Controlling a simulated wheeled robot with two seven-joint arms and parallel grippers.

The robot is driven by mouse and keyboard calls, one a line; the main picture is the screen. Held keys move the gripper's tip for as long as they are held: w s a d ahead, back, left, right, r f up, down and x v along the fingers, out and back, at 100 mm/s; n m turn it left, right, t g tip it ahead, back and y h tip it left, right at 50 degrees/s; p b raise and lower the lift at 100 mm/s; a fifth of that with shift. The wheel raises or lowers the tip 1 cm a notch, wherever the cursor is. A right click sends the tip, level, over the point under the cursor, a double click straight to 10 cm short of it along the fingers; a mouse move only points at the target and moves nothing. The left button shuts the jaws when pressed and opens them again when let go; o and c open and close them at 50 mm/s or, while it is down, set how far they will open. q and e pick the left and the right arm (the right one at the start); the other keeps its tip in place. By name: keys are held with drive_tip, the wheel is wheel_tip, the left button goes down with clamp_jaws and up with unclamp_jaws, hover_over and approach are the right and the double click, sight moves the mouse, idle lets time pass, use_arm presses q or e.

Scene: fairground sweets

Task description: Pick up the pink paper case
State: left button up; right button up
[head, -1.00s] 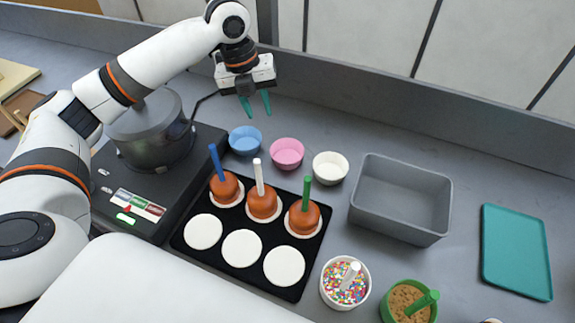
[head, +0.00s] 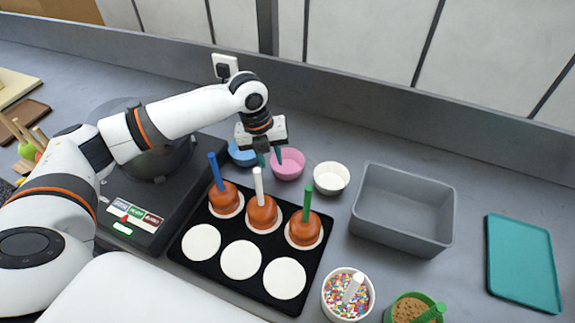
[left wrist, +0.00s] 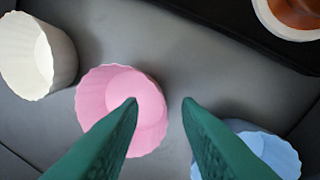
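The pink paper case (head: 290,167) stands upright on the grey counter, between the blue paper case (head: 243,154) and the white paper case (head: 332,178). My left gripper (head: 270,158) is open and empty, pointing down at the near side of the gap between the pink and blue cases. In the left wrist view, one green finger overlaps the pink case (left wrist: 95,92). The other finger overlaps the blue case (left wrist: 268,150). I cannot tell whether a fingertip is inside the pink case or above it. My right gripper is not in view.
A black tray (head: 212,268) with several white discs and three toffee apples on sticks lies in front of the cases. A grey bin (head: 440,205) stands to the right, a teal board (head: 522,262) farther right. A bowl of sprinkles (head: 345,307) is at the front.

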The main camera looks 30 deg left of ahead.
use_arm(q)
wheel_tip(320, 180, down, 2)
drive_tip(key=shift+w+d+f, duration=0.1)
drive_tip(key=shift+d, duration=0.05)
clamp_jaws()
idle(0.3)
